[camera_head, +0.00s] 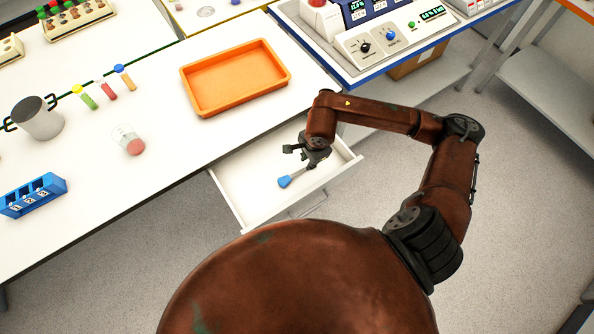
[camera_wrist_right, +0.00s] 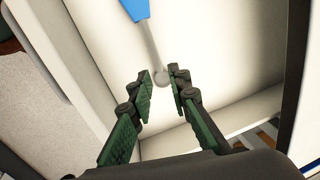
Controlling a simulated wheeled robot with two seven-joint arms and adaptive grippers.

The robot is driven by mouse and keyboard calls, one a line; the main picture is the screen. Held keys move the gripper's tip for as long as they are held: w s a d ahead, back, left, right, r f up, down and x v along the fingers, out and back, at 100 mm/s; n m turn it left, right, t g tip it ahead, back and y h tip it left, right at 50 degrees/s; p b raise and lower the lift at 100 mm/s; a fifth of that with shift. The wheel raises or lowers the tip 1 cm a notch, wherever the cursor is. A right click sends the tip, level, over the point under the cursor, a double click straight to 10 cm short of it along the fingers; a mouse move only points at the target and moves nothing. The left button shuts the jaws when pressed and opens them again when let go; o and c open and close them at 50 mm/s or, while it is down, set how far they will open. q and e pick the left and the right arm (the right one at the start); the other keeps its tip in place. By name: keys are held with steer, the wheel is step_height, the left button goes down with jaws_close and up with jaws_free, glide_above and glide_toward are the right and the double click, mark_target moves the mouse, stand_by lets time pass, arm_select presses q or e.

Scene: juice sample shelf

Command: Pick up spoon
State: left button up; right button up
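The spoon (camera_head: 285,181) lies in the open white drawer (camera_head: 237,190), its blue handle towards the drawer's front left in the head view. My right gripper (camera_head: 304,157) is over the drawer, at the spoon's grey end. In the right wrist view the spoon (camera_wrist_right: 137,8) shows its blue handle at the top edge, and its thin grey shaft runs down to a small rounded end. The fingertips of the right gripper (camera_wrist_right: 161,80) are apart, one on each side of that end. I see no clear contact. My left gripper is not in view.
The drawer walls stand close around the right gripper. The white table above holds an orange tray (camera_head: 195,92), a beaker with red contents (camera_head: 134,146), several capped tubes (camera_head: 107,90), a grey pot (camera_head: 42,122) and a blue rack (camera_head: 55,184).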

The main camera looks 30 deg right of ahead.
mark_target(305, 169)
steer(key=f, duration=0.5)
steer(key=shift+w+a+f, duration=0.25)
steer(key=shift+w, duration=0.1)
jaws_close()
